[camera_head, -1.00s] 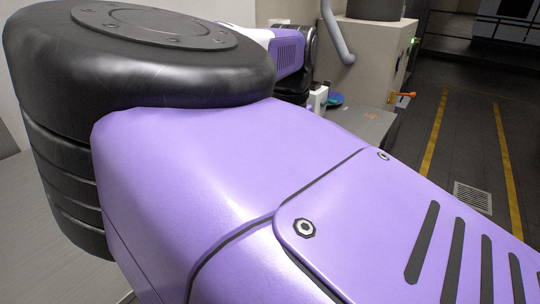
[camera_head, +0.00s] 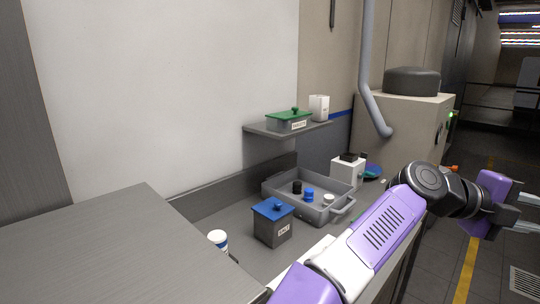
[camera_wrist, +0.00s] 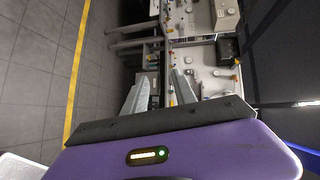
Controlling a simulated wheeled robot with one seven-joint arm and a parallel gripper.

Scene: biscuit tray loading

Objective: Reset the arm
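My purple and black arm reaches out at the right in the head view. My gripper (camera_head: 526,212) is at the right edge of that view, over the dark floor and clear of the counter. Its two pale fingers stand apart with nothing visible between them; their tips are partly cut off by the picture edge. In the wrist view my gripper (camera_wrist: 159,92) also shows its two fingers spread with an empty gap. Floor and distant benches show beyond them.
A grey tray (camera_head: 345,209) with small black, blue and white items is on the counter. A green-lidded box (camera_head: 289,122) is on the wall shelf (camera_head: 262,131). The floor at right looks free.

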